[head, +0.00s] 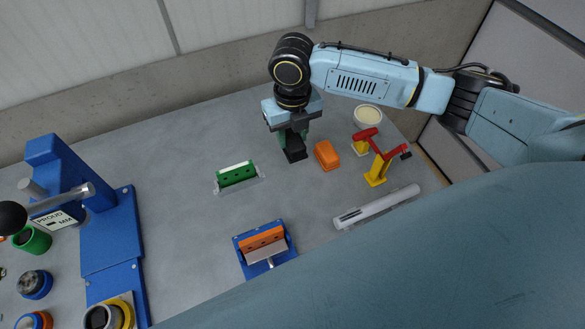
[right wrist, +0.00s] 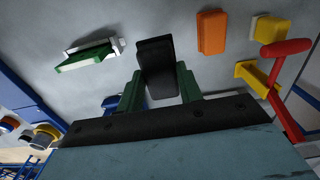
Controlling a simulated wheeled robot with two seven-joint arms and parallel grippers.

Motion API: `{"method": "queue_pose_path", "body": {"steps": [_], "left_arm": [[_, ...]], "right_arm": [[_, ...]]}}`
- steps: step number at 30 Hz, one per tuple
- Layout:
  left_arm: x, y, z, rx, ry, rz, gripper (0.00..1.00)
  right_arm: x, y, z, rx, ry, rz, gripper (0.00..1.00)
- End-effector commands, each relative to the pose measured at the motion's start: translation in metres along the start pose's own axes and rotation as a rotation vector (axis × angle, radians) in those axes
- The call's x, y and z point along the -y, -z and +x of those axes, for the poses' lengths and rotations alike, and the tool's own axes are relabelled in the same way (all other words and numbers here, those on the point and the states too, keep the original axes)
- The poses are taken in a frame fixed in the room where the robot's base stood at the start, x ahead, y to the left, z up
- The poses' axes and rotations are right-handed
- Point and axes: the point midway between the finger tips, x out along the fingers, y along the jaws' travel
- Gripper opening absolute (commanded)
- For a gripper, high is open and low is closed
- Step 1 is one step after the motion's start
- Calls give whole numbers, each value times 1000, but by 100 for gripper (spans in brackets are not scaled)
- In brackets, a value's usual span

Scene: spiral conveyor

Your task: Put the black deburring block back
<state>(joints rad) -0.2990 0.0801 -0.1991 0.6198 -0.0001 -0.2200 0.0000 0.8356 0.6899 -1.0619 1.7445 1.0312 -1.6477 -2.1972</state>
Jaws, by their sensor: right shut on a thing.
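The black deburring block (head: 294,152) is in my right gripper (head: 291,138), at the back middle of the grey table. In the right wrist view the black block (right wrist: 156,62) sits between the two green fingers of the right gripper (right wrist: 160,88), which are shut on it. The block's far end points away from the gripper. I cannot tell whether it touches the table. My left gripper is not in view.
Close right of the held block are an orange block (head: 327,155) and red-and-yellow clamps (head: 376,170). A green piece in a holder (head: 237,175), a blue fixture (head: 283,252), a pale bar (head: 378,207) and a bowl (head: 368,118) surround it. A blue press (head: 110,240) stands left.

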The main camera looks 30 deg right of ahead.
Motion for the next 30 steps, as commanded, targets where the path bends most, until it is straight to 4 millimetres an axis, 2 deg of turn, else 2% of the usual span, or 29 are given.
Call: {"method": "queue_pose_path", "body": {"steps": [6,11,16,18,22,30], "left_arm": [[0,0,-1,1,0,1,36],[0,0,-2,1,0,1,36],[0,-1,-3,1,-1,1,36],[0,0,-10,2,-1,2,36],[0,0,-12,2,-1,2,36],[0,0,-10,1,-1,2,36]], "right_arm": [[0,1,35,-5,0,1,14],[0,1,51,-4,1,0,14],[0,2,77,-5,1,1,14],[0,1,84,-4,1,1,14],[0,1,93,-1,1,1,14],[0,1,95,-1,1,0,14]]}}
